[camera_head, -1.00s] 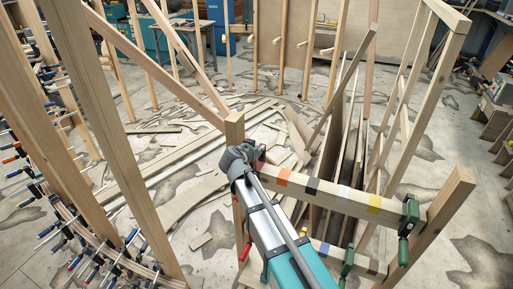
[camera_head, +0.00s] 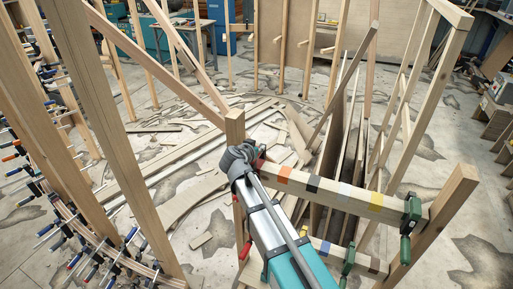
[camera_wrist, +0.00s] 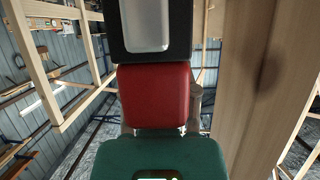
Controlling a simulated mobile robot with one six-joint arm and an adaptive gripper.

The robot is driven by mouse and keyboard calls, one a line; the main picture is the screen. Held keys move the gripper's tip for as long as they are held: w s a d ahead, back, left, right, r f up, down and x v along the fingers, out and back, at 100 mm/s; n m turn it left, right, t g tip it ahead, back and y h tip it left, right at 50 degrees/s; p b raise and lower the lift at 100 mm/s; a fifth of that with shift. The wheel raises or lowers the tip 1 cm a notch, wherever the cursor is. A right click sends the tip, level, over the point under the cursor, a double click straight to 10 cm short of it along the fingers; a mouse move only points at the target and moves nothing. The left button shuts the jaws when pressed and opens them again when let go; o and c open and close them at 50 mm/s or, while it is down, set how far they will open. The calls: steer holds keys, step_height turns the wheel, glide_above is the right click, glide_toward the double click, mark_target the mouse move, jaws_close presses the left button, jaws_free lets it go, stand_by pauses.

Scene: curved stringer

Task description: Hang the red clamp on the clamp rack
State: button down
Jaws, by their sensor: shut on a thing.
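My gripper (camera_head: 243,158) is at the left end of the rack's upper rail, beside the wooden post, and is shut on the red clamp. In the wrist view a red block of the clamp (camera_wrist: 155,95) fills the middle, between a black part above and a dark green part below. In the head view only a small red bit (camera_head: 262,153) shows past the gripper; the rest is hidden. The clamp rack (camera_head: 330,192) is a wooden rail with coloured bands. Whether the clamp touches the rail cannot be told.
A green clamp (camera_head: 411,213) hangs at the rail's right end. A red handle (camera_head: 244,250) and a green handle (camera_head: 348,261) show near the lower rail. A wooden post (camera_head: 235,128) stands close behind my gripper. Many clamps (camera_head: 95,250) line a curved stringer at left.

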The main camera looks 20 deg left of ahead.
steer(key=shift+f, duration=0.3)
steer(key=shift+d+f+b, duration=0.1)
steer(key=shift+f+b, duration=0.25)
steer(key=shift+b, duration=0.2)
steer(key=shift+f+b, duration=0.85)
steer(key=shift+c, duration=1.5)
jaws_free()
steer(key=shift+r, duration=0.2)
step_height(320, 180, up, 9)
steer(key=p, duration=0.9)
steer(key=shift+r+p, duration=0.2)
steer(key=shift+p, duration=0.2)
